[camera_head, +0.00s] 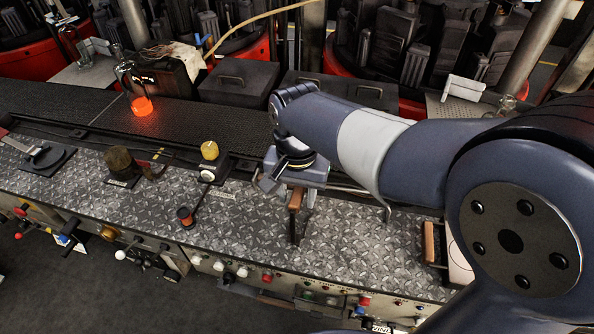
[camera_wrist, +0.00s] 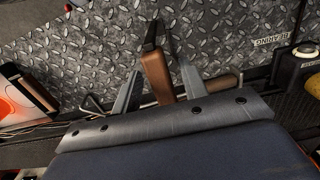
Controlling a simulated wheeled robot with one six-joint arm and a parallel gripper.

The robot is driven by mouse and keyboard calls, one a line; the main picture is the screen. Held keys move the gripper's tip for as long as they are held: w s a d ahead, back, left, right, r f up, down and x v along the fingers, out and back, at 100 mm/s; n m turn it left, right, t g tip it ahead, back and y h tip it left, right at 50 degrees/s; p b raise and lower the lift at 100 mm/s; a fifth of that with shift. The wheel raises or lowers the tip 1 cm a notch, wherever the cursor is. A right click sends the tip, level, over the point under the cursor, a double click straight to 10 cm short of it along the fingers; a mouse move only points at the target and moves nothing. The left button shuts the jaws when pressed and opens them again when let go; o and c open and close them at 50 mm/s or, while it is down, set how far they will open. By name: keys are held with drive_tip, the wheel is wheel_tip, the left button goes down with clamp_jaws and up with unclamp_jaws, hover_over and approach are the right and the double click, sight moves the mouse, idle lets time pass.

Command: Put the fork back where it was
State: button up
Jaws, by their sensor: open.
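The fork, with a brown wooden handle (camera_head: 295,200) and a dark metal end, lies on the diamond-plate bench top (camera_head: 240,235), its dark end toward the bench's front edge. My gripper (camera_head: 287,190) is over the handle end, fingers pointing down. In the wrist view the fork's handle (camera_wrist: 155,76) stands between the two grey fingers of my gripper (camera_wrist: 159,72), with gaps on both sides. The fingers are open.
A second wooden-handled tool (camera_head: 428,241) lies at the right by a pale box. A glowing orange glass (camera_head: 141,105) stands on the dark mesh strip behind.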

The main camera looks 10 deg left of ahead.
wheel_tip(320, 180, up, 9)
drive_tip(key=shift+r, duration=0.2)
idle(0.3)
wheel_tip(320, 180, down, 12)
drive_tip(key=shift+f, duration=0.15)
wheel_tip(320, 180, up, 2)
drive_tip(key=shift+r, duration=0.75)
